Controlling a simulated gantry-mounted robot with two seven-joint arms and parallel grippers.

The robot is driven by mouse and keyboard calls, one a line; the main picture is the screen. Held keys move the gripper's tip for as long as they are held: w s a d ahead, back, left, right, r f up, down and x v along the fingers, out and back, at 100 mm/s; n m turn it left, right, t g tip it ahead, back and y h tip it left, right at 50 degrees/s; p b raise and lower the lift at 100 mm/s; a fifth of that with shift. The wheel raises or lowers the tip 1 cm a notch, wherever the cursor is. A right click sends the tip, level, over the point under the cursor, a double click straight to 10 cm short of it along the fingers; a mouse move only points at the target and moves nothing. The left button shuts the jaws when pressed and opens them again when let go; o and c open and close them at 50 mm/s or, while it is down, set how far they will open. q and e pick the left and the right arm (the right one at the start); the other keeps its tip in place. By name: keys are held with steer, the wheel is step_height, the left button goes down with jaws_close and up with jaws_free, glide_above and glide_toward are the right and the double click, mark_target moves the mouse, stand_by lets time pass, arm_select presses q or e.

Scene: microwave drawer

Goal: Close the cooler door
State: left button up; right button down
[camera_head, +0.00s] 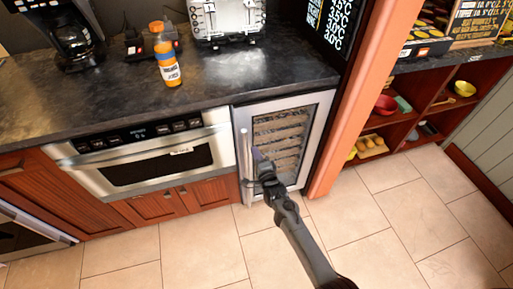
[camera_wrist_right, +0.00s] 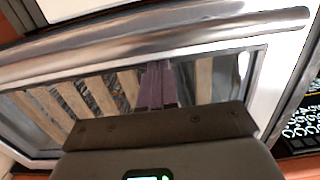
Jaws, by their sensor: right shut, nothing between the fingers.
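The cooler door (camera_head: 317,125) is a silver-framed glass door below the counter, with wooden shelf slats showing through the glass. It looks flush or nearly flush with the cabinet front; I cannot tell whether a small gap is left. Its upright bar handle (camera_head: 246,155) is on the left side of the door. My right gripper (camera_head: 258,156) is in front of the door, just right of the handle. In the right wrist view, its shut, empty purple fingers (camera_wrist_right: 157,85) are over the glass beside the handle (camera_wrist_right: 200,38); contact is unclear. My left gripper is not in view.
A built-in microwave drawer (camera_head: 160,165) is left of the cooler. The dark counter (camera_head: 120,97) holds an orange bottle (camera_head: 166,62), a coffee maker (camera_head: 75,35) and a silver machine (camera_head: 226,18). An orange post (camera_head: 362,90) stands right of the cooler. The tiled floor (camera_head: 400,220) in front is clear.

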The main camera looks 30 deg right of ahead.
steer(key=s+a+f+n+p, duration=0.15)
steer(key=s+p, duration=0.45)
steer(key=s, duration=1)
steer(key=s+a+r+n+g+y+p, duration=0.2)
steer(key=s+a+r+n+g+p, duration=0.15)
steer(key=s+r+n+g, duration=0.6)
steer(key=s+a+r+n+g+y+p, duration=0.2)
steer(key=s+a+r+n+g, duration=0.4)
steer(key=s+n, duration=0.65)
arm_select(q)
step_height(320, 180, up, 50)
steer(key=p, duration=3.7)
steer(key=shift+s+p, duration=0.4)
arm_select(e)
step_height(320, 180, up, 39)
steer(key=s+d+m+t, duration=0.1)
steer(key=shift+s+d, duration=0.2)
steer(key=shift+d, duration=0.1)
